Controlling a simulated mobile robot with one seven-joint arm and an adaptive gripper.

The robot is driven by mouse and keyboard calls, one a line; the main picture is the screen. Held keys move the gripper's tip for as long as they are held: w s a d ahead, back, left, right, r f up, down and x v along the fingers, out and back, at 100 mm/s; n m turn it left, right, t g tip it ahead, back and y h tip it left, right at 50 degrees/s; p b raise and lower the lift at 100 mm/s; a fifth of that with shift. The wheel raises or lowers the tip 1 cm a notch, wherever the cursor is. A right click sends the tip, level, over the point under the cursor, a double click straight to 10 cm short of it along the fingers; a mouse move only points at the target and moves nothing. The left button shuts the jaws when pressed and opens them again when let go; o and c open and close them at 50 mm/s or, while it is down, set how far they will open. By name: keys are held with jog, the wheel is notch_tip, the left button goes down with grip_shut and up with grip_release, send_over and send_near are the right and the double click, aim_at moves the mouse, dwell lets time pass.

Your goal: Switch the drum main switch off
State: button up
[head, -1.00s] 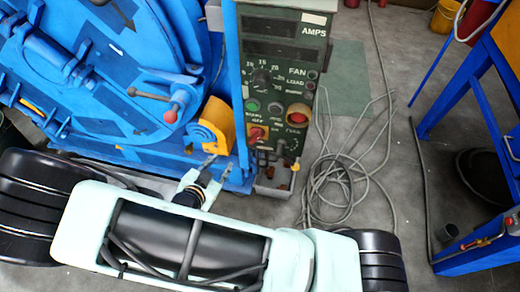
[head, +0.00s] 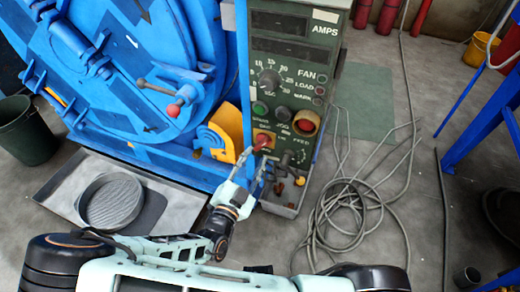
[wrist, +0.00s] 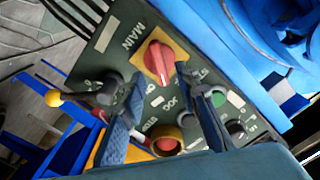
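The drum main switch (wrist: 159,58) is a red rotary knob on a yellow plate, beside the word MAIN in the wrist view. In the head view the switch (head: 264,140) is low on the left of the green control panel (head: 294,88), partly behind a fingertip. My gripper (head: 257,164) is in front of the panel's lower left. In the wrist view my gripper (wrist: 168,88) is open, with its two fingers apart and nothing held. The knob appears just beyond the fingertips, between their lines. I cannot tell whether a finger touches it.
A blue drum machine (head: 125,70) with a red-tipped handle (head: 174,109) stands left of the panel. A yellow bracket (head: 226,137) is close beside the gripper. Grey cables (head: 345,215) lie on the floor at right. A tray (head: 75,190) with a round sieve lies at left.

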aim_at(261, 147)
jog(key=x, duration=0.5)
jog(key=shift+w+b, duration=0.1)
jog(key=shift+b, duration=0.2)
grip_shut()
